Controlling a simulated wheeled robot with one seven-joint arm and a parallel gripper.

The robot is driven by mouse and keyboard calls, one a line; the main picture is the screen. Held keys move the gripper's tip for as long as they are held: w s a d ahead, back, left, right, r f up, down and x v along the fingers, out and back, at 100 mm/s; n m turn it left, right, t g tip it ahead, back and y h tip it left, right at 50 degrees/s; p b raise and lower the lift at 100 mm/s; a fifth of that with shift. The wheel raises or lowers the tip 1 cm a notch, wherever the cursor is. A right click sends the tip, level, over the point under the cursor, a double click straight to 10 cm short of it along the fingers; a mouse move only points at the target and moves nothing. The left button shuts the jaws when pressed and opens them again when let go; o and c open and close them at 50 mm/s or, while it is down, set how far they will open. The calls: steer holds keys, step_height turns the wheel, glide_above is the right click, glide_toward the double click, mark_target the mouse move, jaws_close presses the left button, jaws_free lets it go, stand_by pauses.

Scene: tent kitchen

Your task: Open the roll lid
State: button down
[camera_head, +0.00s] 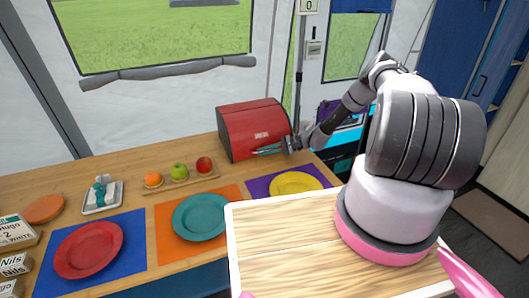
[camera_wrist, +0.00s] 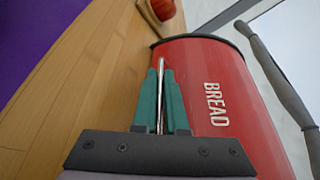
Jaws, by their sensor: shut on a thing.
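A red bread box (camera_head: 255,128) with a curved roll lid stands at the back of the wooden counter. In the wrist view the red lid (camera_wrist: 213,75) carries the word BREAD and faces my gripper. My gripper (camera_head: 256,152) reaches in from the right to the front of the box. In the wrist view my gripper's teal fingers (camera_wrist: 160,80) are shut on a thin metal handle (camera_wrist: 161,92) at the lid's front. The lid looks closed. The inside of the box is hidden.
A wooden board (camera_head: 178,180) with an orange, a green apple and a red apple lies left of the box. A yellow plate (camera_head: 297,184), a teal plate (camera_head: 200,217) and a red plate (camera_head: 88,251) sit on mats in front. The tent wall is behind.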

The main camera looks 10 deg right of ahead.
mark_target(253, 116)
stand_by(0.3)
steer(key=shift+w+r+m+g, duration=0.15)
steer(key=shift+r+m, duration=0.05)
steer(key=shift+r, duration=0.25)
steer(key=shift+w+r+m+g, duration=0.1)
steer(key=shift+r+m+g, duration=0.1)
steer(key=shift+r, duration=0.25)
steer(key=w+r+m, duration=0.1)
steer(key=r, duration=0.1)
steer(key=w+r+m+g, duration=0.1)
steer(key=r, duration=0.1)
steer(key=w+a+r+m+g+h, duration=0.1)
steer(key=w+r, duration=0.1)
steer(key=r, duration=0.1)
steer(key=w+r+m, duration=0.1)
steer(key=w, duration=0.1)
steer(key=w+r+m+g, duration=0.1)
steer(key=w, duration=0.1)
steer(key=w+a+r+m+g, duration=0.1)
steer(key=w+r, duration=0.1)
steer(key=shift+r+m+h, duration=0.1)
steer(key=shift+m+h, duration=0.2)
steer(key=shift+h, duration=0.1)
steer(key=shift+w+a+r, duration=0.15)
steer(key=shift+w+r, duration=0.1)
steer(key=shift+w, duration=0.3)
steer(key=shift+w+a+r, duration=0.1)
steer(key=shift+w+r, duration=0.1)
steer(key=shift+w, duration=0.35)
